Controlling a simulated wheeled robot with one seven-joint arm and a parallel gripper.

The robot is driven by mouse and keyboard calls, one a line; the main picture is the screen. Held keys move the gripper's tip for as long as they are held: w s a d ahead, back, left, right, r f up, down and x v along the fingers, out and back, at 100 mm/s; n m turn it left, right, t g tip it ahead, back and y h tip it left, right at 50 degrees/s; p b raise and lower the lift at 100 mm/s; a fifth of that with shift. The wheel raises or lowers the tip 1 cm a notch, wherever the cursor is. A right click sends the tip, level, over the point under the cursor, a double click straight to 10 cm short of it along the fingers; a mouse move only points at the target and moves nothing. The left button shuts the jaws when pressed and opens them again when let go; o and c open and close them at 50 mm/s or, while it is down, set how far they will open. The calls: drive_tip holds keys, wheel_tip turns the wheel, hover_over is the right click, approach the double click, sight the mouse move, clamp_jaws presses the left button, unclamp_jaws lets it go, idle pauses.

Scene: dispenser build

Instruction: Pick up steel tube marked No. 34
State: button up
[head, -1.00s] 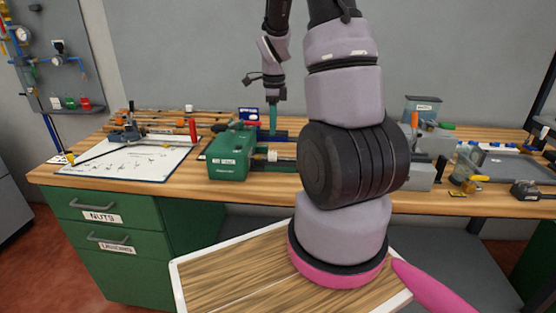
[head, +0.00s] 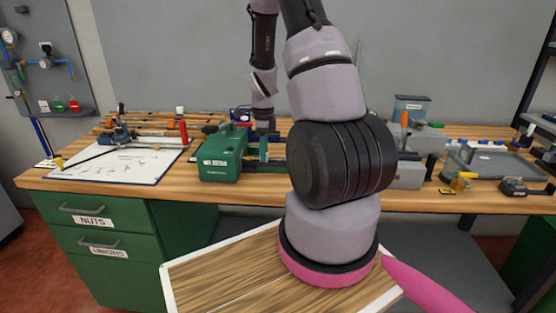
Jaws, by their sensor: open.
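I cannot pick out the steel tube marked No. 34; no such marking is readable, and my arm covers part of the bench. My gripper (head: 263,148) is small in the head view, pointing down just right of the green bench machine (head: 222,157). Several thin rods and tubes (head: 150,133) lie at the back left of the bench, apart from my gripper.
A white drawing board (head: 112,171) lies on the left of the wooden bench (head: 300,204). A grey labelled box (head: 408,106), small tools and a grey tray (head: 500,162) are on the right. A blue bin (head: 240,117) stands behind the machine. The bench's front strip is mostly clear.

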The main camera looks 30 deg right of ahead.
clamp_jaws()
drive_tip(key=shift+r, duration=3.5)
